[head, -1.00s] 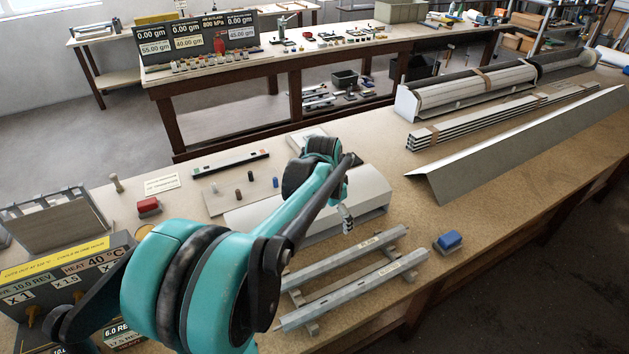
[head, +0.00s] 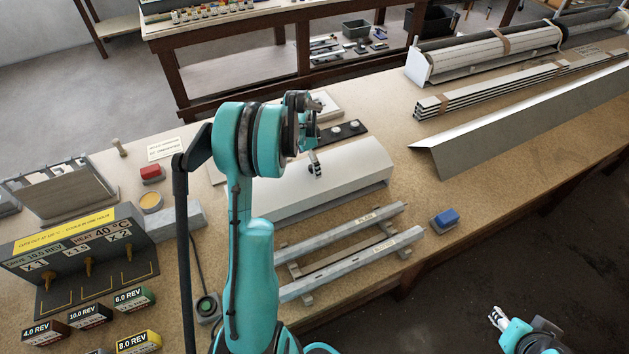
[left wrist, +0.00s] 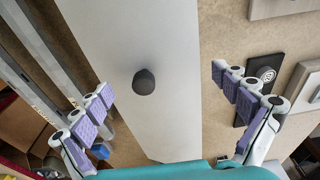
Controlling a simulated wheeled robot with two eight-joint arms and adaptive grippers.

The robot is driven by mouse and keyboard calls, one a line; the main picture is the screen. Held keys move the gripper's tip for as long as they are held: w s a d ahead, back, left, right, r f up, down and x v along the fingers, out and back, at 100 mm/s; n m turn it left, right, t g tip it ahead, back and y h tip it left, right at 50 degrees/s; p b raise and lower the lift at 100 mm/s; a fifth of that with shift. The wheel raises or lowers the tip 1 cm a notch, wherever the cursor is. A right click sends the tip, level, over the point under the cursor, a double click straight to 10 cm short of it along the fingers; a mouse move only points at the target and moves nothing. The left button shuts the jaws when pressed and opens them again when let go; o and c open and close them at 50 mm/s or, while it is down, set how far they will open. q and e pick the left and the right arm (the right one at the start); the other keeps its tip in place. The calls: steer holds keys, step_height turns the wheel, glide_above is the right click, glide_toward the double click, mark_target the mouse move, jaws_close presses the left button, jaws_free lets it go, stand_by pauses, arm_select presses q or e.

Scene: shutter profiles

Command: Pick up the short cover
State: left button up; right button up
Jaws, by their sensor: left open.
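The short cover (head: 350,172) is a light grey, long shallow hood lying on the bench in the middle of the head view. In the left wrist view, its pale top (left wrist: 125,40) runs across the picture, with a dark round knob (left wrist: 144,82) on it. My left gripper (head: 315,166) is above the cover in the head view. In the left wrist view it is open (left wrist: 162,88), its purple-padded fingers wide apart on either side of the knob, holding nothing. My right gripper (head: 498,314) is at the lower right, away from the bench; its jaws are too small to read.
Two labelled metal rails (head: 352,262) lie on supports in front of the cover. A blue block (head: 445,219) sits to their right. A long bent sheet (head: 500,140) and strapped profiles (head: 500,92) lie farther right. A control box (head: 85,250) stands at left.

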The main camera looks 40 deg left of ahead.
arm_select(q)
steer(key=shift+f, duration=0.3)
steer(key=shift+d, duration=0.1)
steer(key=c, duration=1.3)
steer(key=shift+s+d+r, duration=0.1)
steer(key=shift+d+r, duration=0.05)
steer(key=shift+r, duration=0.05)
steer(key=c, duration=1)
steer(key=shift+s+d, duration=0.1)
jaws_close()
steer(key=shift+r, duration=0.1)
